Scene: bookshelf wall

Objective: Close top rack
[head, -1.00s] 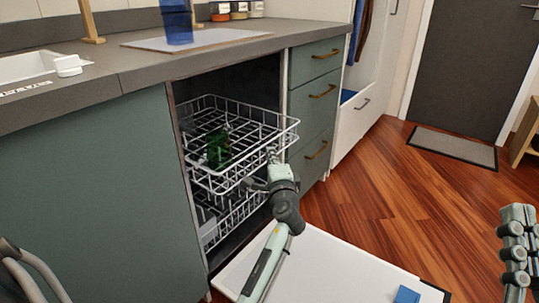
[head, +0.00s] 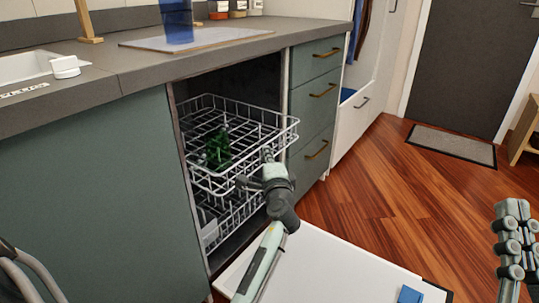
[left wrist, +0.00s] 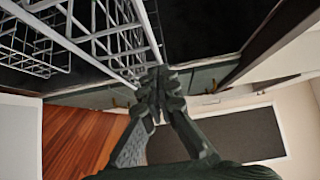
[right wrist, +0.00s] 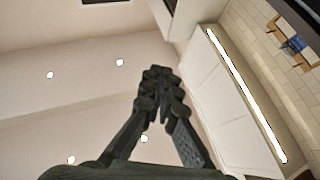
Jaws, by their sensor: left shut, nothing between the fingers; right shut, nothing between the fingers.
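The top rack (head: 250,169) is a white wire basket pulled part way out of the dishwasher opening under the counter. A green object (head: 217,148) lies in it. My left gripper (head: 267,154) is at the front of the rack, near its right side; its fingers are shut and hold nothing. In the left wrist view the fingertips (left wrist: 160,78) are close against the rack's wires (left wrist: 115,35); whether they touch is hard to tell. My right gripper (head: 513,210) is far off at the right, raised and shut, also seen in the right wrist view (right wrist: 160,75).
The lower rack (head: 225,215) sits below, inside the dishwasher. The open white door (head: 330,262) lies low in front, with a blue item (head: 410,295) on it. Drawers (head: 315,100) stand right of the opening.

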